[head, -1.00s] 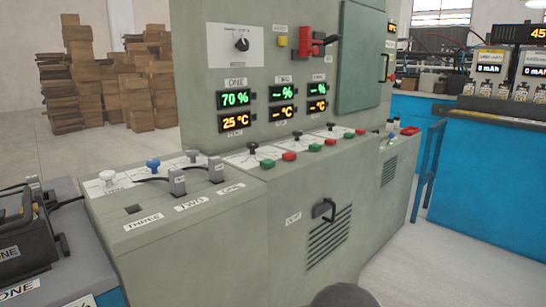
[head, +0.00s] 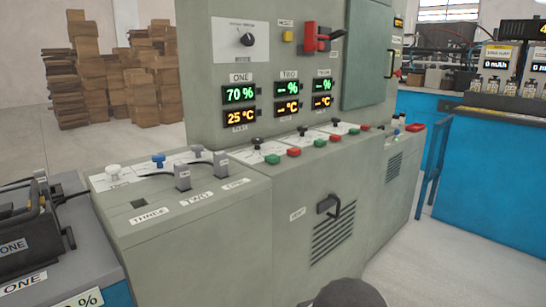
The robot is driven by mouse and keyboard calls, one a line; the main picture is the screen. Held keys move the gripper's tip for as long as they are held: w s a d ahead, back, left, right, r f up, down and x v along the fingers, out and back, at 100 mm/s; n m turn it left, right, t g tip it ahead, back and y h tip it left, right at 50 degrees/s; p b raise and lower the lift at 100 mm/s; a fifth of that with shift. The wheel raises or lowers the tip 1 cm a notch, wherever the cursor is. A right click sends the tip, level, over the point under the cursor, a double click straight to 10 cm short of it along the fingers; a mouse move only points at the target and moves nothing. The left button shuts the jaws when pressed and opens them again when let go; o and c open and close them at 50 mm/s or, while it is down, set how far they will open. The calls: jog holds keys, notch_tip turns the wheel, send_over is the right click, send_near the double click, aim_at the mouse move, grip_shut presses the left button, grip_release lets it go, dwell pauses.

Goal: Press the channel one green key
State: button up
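The grey control cabinet stands in the middle of the head view. Its ledge carries a row of green and red keys. The leftmost green key (head: 272,159), below the display column labelled ONE (head: 240,95), sits next to a red key (head: 294,152) and a black knob (head: 257,143). Two more green keys (head: 320,143) (head: 354,131) lie farther right along the ledge. The ONE display reads 70 % and 25 °C; the other two show dashes. Nothing covers the leftmost green key. My gripper is not in view; a dark rounded part at the bottom edge seems to be mine.
A lower grey box (head: 190,240) with plugs and a slot juts out at the left front. A black battery unit labelled ONE (head: 25,235) is at the far left. A blue bench (head: 490,200) stands right. Grey floor (head: 420,265) is open between cabinet and bench.

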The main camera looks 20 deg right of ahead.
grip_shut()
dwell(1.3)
